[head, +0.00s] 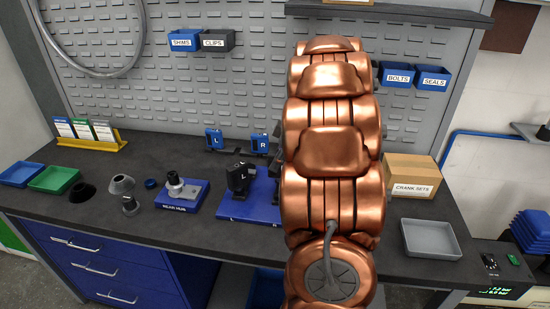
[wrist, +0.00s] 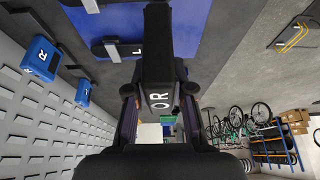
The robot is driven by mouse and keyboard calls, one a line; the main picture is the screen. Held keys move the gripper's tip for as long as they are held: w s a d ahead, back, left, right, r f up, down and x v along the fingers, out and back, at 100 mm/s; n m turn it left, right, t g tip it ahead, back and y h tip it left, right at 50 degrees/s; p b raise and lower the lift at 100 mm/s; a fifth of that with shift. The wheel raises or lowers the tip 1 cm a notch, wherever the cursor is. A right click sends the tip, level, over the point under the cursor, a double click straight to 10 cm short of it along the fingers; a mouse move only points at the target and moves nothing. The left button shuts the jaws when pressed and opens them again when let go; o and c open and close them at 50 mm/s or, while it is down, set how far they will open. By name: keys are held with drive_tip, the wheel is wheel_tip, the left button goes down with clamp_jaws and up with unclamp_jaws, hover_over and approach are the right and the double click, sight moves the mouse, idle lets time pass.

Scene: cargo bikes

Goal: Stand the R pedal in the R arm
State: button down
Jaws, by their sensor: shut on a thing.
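My gripper (wrist: 158,112) is shut on a black block-shaped pedal (wrist: 157,48) marked R. The wrist view looks inverted, and the pedal stretches from the fingers toward the blue base (wrist: 213,28). A black piece marked L (wrist: 118,49) lies behind it there. In the head view, the blue stand base (head: 232,211) carries a black pedal and arm marked L (head: 240,177) on its left. My copper arm hides its right part, my gripper and the held pedal. The R arm is not clearly visible, and I cannot tell whether the pedal touches it.
Blue holders marked L (head: 214,139) and R (head: 260,144) stand behind the base. A crank sets box (head: 408,176) and an empty grey tray (head: 430,239) stand right of my arm.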

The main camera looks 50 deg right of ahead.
sight(277, 177)
drive_tip(key=shift+f, duration=1.75)
drive_tip(key=shift+f+b, duration=0.7)
drive_tip(key=shift+b, duration=0.2)
drive_tip(key=shift+s+f+b, duration=0.1)
drive_tip(key=shift+f+b, duration=0.4)
drive_tip(key=shift+b, duration=0.75)
idle(0.4)
drive_tip(key=c, duration=0.9)
unclamp_jaws()
drive_tip(key=v, duration=1.2)
drive_tip(key=shift+a, duration=0.1)
